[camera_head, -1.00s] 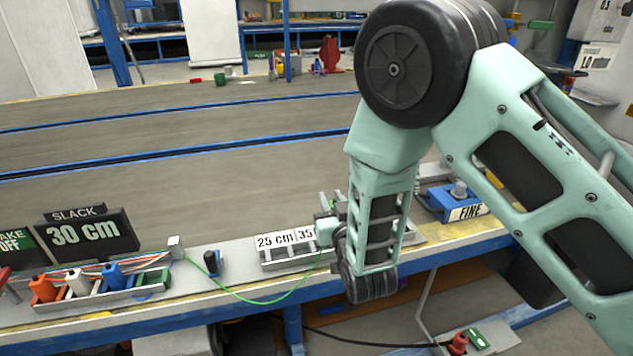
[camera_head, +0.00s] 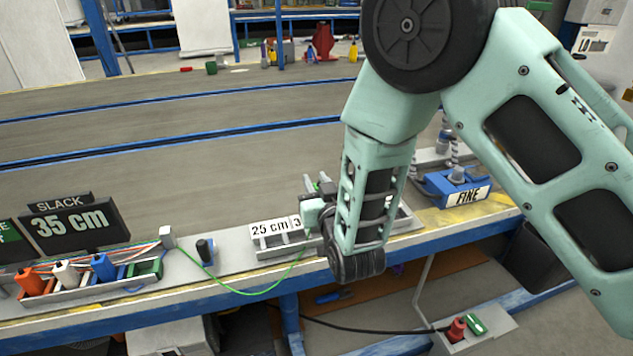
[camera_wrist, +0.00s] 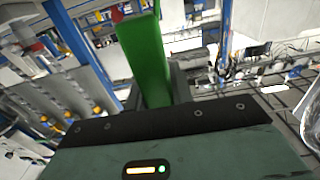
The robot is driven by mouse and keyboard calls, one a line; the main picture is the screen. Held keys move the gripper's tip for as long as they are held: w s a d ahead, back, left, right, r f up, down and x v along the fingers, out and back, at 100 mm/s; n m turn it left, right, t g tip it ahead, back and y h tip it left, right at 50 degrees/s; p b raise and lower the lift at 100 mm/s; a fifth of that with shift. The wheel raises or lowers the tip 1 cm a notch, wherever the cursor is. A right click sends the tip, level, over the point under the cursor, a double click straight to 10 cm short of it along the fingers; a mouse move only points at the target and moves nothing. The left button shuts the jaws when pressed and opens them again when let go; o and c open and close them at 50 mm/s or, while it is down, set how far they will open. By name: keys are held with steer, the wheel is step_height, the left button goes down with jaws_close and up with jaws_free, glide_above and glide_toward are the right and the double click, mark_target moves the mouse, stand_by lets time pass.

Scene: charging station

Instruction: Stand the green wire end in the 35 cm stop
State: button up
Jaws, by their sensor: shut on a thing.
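The green wire end (camera_wrist: 145,60) is a green block gripped in my gripper (camera_wrist: 155,88), filling the middle of the wrist view. In the head view my gripper (camera_head: 318,192) is over the stop rack (camera_head: 272,252), mostly behind my arm. The green wire (camera_head: 245,292) hangs in a slack loop from a small white post (camera_head: 167,238) to the rack area. The rack's 25 cm label (camera_head: 269,231) is readable. The label beside it shows only a "3"; my arm covers the rest. I cannot tell whether the wire end touches a stop.
The slack display (camera_head: 73,222) reads 35 cm. A tray at left holds orange (camera_head: 30,281), white (camera_head: 66,273) and blue (camera_head: 103,267) wire ends. A blue FINE unit (camera_head: 455,187) stands right of my arm.

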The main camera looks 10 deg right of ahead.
steer(key=shift+f+b, duration=1.35)
steer(key=shift+f, duration=0.65)
steer(key=shift+f+b, duration=1.95)
steer(key=shift+f, duration=0.1)
steer(key=o, duration=1)
steer(key=shift+o, duration=0.2)
steer(key=p+v, duration=0.3)
steer(key=v, duration=1.4)
steer(key=shift+s+p, duration=0.2)
steer(key=shift+p, duration=0.15)
